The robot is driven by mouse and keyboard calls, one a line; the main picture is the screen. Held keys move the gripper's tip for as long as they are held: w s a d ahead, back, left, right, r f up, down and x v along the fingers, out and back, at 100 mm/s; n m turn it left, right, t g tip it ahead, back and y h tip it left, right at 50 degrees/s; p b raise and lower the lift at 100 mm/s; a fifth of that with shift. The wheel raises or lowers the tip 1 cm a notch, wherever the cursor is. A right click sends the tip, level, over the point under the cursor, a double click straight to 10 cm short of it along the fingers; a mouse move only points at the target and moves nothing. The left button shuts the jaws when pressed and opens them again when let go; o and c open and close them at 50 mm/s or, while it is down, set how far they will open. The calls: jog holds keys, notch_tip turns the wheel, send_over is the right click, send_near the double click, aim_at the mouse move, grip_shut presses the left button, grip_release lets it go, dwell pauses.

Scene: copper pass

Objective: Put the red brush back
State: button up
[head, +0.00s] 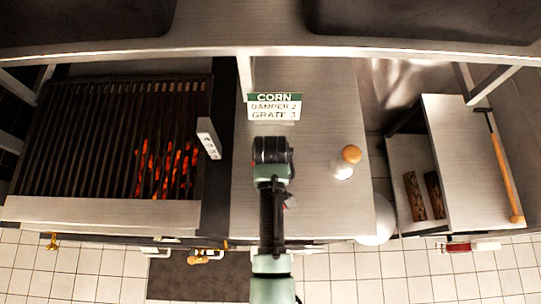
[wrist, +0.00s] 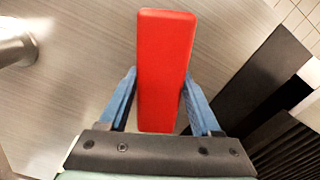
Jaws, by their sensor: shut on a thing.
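The red brush (wrist: 166,40) fills the middle of the wrist view as a plain red block. The blue fingers of my gripper (wrist: 161,78) press on its two sides. Its underside and any bristles are hidden. The brush is held over the grey steel counter (wrist: 90,75), and I cannot tell how high. In the head view my gripper is seen from above over the steel counter (head: 320,100), just below the corn sign, and my arm hides the brush there.
A grill (head: 100,130) with glowing coals is left of the counter. The corn sign (head: 274,107) stands near the back. A shaker with an orange top (head: 350,154) is to the right. A red-and-white item (head: 458,247) is at the right shelf's front, near a long-handled tool (head: 502,165).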

jog(key=o, duration=1.3)
notch_tip(320, 180, up, 12)
jog(key=w+r+m+t, duration=0.1)
jog(key=w+r+t, duration=0.6)
jog(key=w+r, duration=0.5)
jog(key=w+r+m+t, duration=0.1)
jog(key=w+r+t, duration=0.25)
jog(key=r, duration=0.65)
jog(key=w+r+t, duration=0.3)
jog(key=r+t, duration=0.2)
jog(key=r, duration=0.6)
jog(key=s+r+m+t, duration=0.1)
jog(key=s+r+t, duration=0.3)
jog(key=r, duration=0.6)
jog(key=s+r+m+t, duration=0.1)
jog(key=s+r+t, duration=0.3)
jog(key=r, duration=0.6)
jog(key=s+r+t, duration=0.4)
jog(key=s+r, duration=0.2)
jog(key=r, duration=0.4)
jog(key=shift+s+d+r+m+b, duration=0.15)
jog(key=shift+s+r+m+b, duration=0.1)
jog(key=shift+r+m+b, duration=0.15)
